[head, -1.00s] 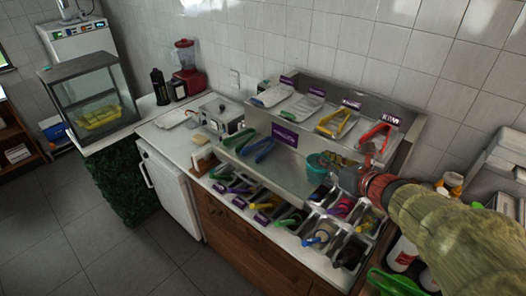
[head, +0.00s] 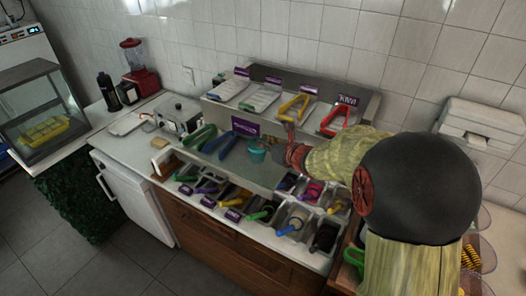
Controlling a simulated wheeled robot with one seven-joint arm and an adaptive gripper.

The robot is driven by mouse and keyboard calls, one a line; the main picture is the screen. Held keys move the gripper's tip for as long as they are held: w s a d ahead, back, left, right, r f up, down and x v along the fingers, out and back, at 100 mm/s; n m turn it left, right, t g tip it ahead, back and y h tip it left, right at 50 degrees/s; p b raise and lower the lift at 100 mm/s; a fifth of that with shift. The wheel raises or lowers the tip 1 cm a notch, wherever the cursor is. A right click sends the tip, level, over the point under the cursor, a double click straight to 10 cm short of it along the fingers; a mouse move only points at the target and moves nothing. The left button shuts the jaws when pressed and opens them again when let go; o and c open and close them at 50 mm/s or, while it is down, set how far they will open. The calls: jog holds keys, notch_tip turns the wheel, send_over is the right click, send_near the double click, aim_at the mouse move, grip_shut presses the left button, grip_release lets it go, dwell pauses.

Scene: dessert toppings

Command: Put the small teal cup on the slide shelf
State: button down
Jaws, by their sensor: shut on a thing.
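The small teal cup (head: 256,152) is upright over the steel slide shelf (head: 224,157), in the middle of the topping counter. My gripper (head: 270,147) reaches in from the right and is shut on the cup's right side. The fingertips are small and partly hidden by the arm. I cannot tell whether the cup's base touches the shelf or hangs just above it.
Green tongs (head: 199,136) and blue tongs (head: 228,146) lie on the shelf left of the cup. Raised bins with yellow tongs (head: 293,107) and red tongs (head: 334,120) stand behind. Several topping bins with scoops line the front. A white dispenser (head: 480,124) is at the right.

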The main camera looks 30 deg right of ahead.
jog(key=shift+w+f, duration=0.25)
jog(key=shift+f, duration=0.1)
jog(key=f, duration=0.2)
jog(key=shift+w+f, duration=0.2)
jog(key=shift+f, duration=0.45)
jog(key=shift+f+b, duration=0.2)
jog(key=shift+b, duration=0.25)
jog(key=c, duration=1.9)
grip_release()
jog(key=shift+r, duration=0.1)
